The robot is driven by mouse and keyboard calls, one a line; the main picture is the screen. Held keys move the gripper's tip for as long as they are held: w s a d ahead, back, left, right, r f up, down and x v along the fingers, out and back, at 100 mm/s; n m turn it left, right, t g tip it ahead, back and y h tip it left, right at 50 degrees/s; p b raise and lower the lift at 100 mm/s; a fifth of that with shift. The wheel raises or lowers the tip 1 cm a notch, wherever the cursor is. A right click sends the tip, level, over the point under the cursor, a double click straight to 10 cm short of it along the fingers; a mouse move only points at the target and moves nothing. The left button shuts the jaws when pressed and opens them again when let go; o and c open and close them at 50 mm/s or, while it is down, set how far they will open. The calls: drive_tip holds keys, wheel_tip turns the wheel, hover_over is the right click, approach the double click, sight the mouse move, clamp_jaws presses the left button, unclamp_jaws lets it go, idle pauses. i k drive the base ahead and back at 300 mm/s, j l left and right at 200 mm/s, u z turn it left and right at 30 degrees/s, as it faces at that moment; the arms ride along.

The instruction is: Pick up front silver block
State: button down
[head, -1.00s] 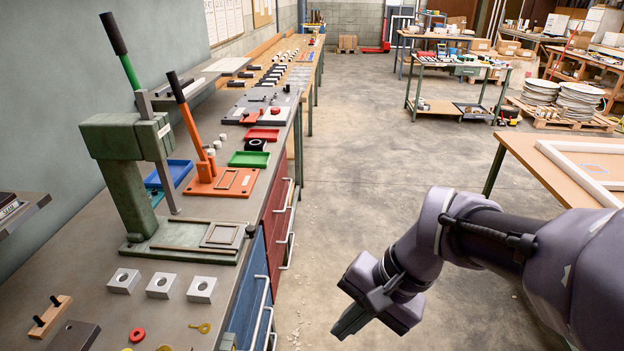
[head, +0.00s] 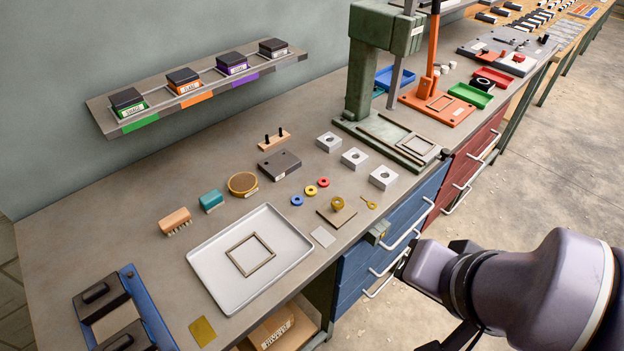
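Three silver blocks with round holes lie in a slanting row on the grey workbench (head: 120,220), in front of the green fly press (head: 372,80). The front silver block (head: 383,178) is nearest the bench's front edge. The middle block (head: 354,157) and the back block (head: 329,142) are farther up and left. All three are in plain view. My gripper (head: 404,263) is at the lower right, beyond the bench's front edge and well apart from the blocks.
A thin frame lies in a white tray (head: 210,257). Coloured rings (head: 311,190), a brass key-like piece (head: 368,202) and a dark plate (head: 279,165) lie near the blocks. Blue drawers with handles (head: 385,240) face the open floor. A shelf (head: 205,85) holds labelled boxes.

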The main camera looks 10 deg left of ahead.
sight(376, 178)
drive_tip(key=i+l+u, duration=0.6)
drive_tip(key=u, duration=0.15)
drive_tip(key=i+l+u, duration=0.15)
drive_tip(key=l+u, duration=0.2)
drive_tip(key=l, duration=0.25)
